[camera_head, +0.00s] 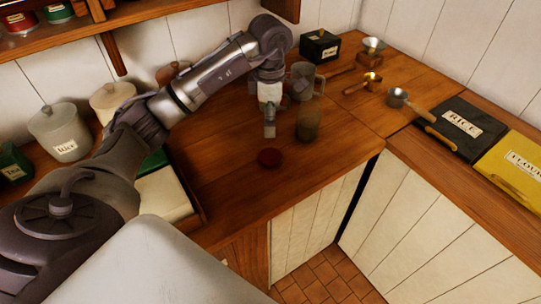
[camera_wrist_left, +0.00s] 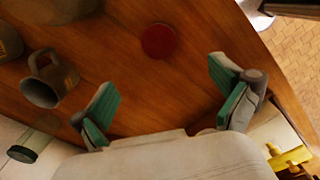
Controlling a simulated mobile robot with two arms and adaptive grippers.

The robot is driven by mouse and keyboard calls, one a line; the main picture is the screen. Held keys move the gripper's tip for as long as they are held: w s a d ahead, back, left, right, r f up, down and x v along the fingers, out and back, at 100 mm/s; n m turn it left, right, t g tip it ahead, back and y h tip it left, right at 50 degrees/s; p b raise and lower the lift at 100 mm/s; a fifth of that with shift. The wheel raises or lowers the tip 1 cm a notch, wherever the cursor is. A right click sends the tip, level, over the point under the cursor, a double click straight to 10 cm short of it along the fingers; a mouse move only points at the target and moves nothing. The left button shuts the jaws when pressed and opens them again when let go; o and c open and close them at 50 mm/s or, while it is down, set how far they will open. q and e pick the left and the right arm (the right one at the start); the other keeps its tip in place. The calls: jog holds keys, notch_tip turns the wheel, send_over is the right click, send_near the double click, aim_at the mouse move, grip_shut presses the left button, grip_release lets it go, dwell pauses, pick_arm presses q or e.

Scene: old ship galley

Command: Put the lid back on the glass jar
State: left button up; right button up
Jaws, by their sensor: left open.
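The dark red round lid (camera_head: 269,157) lies flat on the wooden counter near its front edge. It also shows in the left wrist view (camera_wrist_left: 158,41), beyond the fingertips. My left gripper (camera_head: 269,131) points down above the counter behind the lid, open and empty, with green pads (camera_wrist_left: 166,100). My right gripper is not in view.
Metal scoops (camera_head: 397,97) and a black box (camera_head: 320,46) stand at the back right. Rice (camera_head: 462,124) and flour (camera_head: 515,160) packages lie on the right counter. Canisters (camera_head: 62,132) line the left wall. The counter around the lid is clear.

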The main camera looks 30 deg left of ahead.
pick_arm(q)
jog(key=p, duration=0.2)
send_over(269, 156)
notch_tip(269, 156, down, 7)
jog(key=shift+d+f, duration=0.15)
jog(key=shift+f, duration=0.3)
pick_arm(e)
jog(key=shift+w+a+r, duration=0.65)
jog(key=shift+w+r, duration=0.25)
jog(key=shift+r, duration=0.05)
pick_arm(q)
jog(key=shift+f, duration=0.3)
notch_tip(269, 156, down, 4)
jog(key=shift+r+p, duration=0.15)
jog(key=shift+p, duration=0.85)
jog(key=shift+a+f, duration=0.2)
jog(key=shift+f, duration=0.25)
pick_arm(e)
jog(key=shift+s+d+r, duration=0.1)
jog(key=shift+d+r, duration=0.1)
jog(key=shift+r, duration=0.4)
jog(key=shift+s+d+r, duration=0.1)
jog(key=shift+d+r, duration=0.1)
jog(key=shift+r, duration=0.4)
